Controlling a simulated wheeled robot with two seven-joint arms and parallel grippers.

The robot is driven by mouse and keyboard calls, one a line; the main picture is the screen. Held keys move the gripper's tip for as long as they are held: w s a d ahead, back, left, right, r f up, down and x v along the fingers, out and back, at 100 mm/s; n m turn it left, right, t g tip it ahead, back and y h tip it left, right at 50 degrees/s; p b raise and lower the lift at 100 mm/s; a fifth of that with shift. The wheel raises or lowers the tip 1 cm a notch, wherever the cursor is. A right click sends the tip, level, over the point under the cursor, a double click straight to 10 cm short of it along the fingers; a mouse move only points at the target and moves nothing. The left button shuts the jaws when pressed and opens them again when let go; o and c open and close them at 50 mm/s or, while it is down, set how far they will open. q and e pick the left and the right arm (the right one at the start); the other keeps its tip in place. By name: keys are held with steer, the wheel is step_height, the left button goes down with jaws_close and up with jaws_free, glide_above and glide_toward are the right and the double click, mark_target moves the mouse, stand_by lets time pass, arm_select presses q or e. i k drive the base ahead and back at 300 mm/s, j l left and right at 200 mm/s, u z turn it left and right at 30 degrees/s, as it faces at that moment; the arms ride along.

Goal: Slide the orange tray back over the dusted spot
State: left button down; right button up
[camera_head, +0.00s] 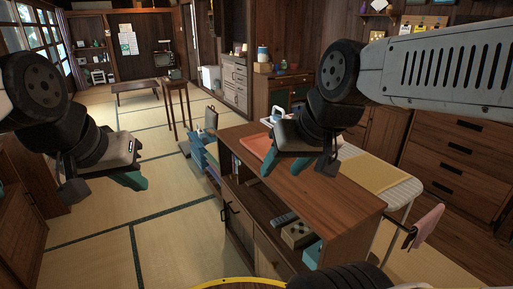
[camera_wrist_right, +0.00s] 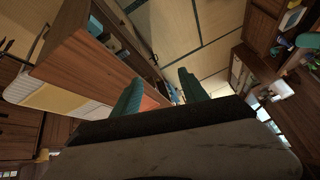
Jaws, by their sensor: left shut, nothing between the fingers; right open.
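The orange tray (camera_head: 257,144) lies flat on the far end of the wooden cabinet top, partly hidden behind my right gripper. A strip of orange also shows beside a finger in the right wrist view (camera_wrist_right: 149,103). My right gripper (camera_head: 290,166) is open and empty, its teal fingers pointing down over the cabinet top near the tray; I cannot tell its exact height. Its fingers are spread in the right wrist view (camera_wrist_right: 160,79). My left gripper (camera_head: 130,180) is shut and empty, out over the tatami at the left, away from the cabinet. I cannot make out a dusted spot.
The cabinet top (camera_head: 335,195) is bare toward its near end. A white-and-blue iron (camera_head: 275,117) stands behind the tray. An ironing board with a yellow cloth (camera_head: 375,172) runs along the right side. Shelves below hold a speckled box (camera_head: 298,234). Tatami at left is clear.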

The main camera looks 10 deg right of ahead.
mark_target(259, 144)
steer(key=i+j+z, duration=0.35)
steer(key=i+j, duration=0.45)
steer(key=i, duration=0.2)
steer(key=i+j+z, duration=0.35)
steer(key=i+j, duration=0.55)
steer(key=j, duration=0.2)
